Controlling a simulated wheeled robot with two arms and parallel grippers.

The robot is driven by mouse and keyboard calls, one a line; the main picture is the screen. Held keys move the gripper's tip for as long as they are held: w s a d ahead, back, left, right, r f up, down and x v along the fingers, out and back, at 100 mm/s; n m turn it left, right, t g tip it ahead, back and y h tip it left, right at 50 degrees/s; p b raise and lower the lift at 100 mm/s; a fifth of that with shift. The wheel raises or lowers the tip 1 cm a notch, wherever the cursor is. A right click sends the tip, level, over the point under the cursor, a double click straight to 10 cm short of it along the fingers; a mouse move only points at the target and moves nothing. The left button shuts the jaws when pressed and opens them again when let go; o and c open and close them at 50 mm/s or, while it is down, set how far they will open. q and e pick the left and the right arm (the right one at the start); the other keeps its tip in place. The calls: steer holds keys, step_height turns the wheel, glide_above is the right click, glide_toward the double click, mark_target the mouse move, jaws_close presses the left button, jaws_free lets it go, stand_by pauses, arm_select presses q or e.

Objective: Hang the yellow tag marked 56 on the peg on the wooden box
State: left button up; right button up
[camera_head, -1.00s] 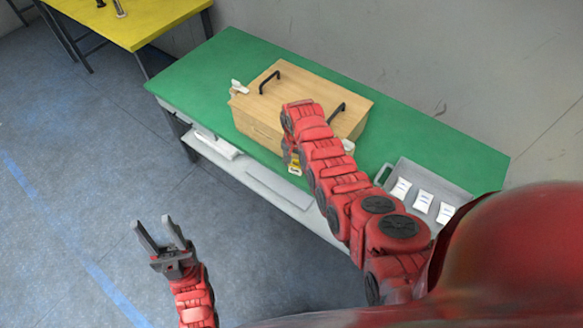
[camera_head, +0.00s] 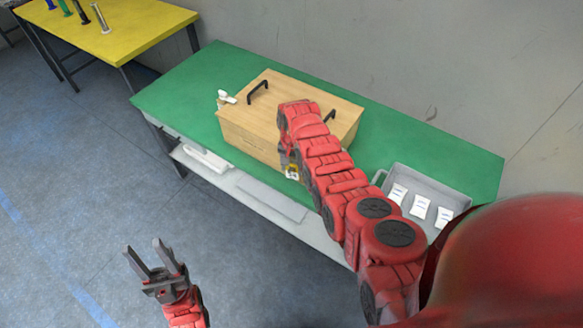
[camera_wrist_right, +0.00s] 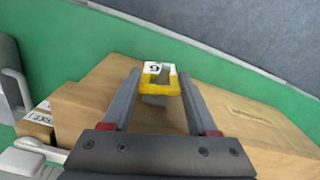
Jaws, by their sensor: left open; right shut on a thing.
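The yellow tag (camera_wrist_right: 160,78) has a white face with a dark 6-like mark; the full number is not readable. My right gripper (camera_wrist_right: 160,76) is shut on it, beside the wooden box (camera_wrist_right: 100,98). A small grey piece shows just below the tag; I cannot tell what it is. In the head view the tag (camera_head: 292,172) shows low beside my red right arm, near the front side of the wooden box (camera_head: 262,105), and most of that gripper is hidden. I cannot make out the peg. My left gripper (camera_head: 145,250) is open and empty over the floor.
The box stands on a green table (camera_head: 190,75) and has black handles on top. A white object (camera_head: 228,97) is at its left end. A grey tray (camera_head: 425,180) with three white labels is at right. A yellow table (camera_head: 130,35) stands at far left.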

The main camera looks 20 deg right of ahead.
stand_by(0.4)
steer(key=o, duration=1.4)
step_height(320, 180, up, 9)
steer(key=b, duration=0.2)
steer(key=shift+w+b, duration=0.1)
steer(key=shift+b, duration=0.25)
step_height(320, 180, up, 8)
steer(key=p, duration=0.7)
steer(key=shift+r, duration=0.2)
